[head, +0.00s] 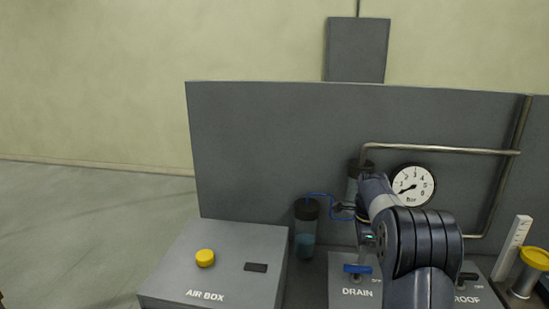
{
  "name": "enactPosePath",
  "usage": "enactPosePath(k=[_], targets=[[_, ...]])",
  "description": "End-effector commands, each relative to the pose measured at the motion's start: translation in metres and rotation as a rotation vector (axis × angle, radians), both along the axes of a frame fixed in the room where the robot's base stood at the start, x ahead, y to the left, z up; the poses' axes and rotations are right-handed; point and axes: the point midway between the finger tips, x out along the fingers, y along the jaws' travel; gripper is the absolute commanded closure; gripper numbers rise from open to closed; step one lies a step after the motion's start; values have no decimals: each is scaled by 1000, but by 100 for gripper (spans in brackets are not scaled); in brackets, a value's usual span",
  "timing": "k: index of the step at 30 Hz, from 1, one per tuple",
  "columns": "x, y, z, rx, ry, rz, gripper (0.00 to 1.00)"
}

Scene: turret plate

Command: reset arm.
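My dark arm rises from the bottom right and reaches toward the grey back panel (265,150). My gripper (366,238) shows only in small part, beside the arm links and above the blue drain handle (357,268). Its fingers are too small and covered to read, and I cannot tell whether it touches anything.
A round gauge (412,186) marked bar sits on the panel under a metal pipe (440,149). The AIR BOX (215,275) with a yellow knob (205,258) stands left. A yellow-topped post (534,260) is at the far right. The floor at left is clear.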

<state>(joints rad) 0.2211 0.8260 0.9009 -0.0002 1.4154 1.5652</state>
Motion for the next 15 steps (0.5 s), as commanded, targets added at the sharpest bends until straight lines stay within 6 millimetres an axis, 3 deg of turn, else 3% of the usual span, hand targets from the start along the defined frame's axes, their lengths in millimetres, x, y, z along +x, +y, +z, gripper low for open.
enactPosePath(k=[9,15], targets=[[0,0,-47,0,1,1,62],[0,0,-55,0,-1,10,62]])
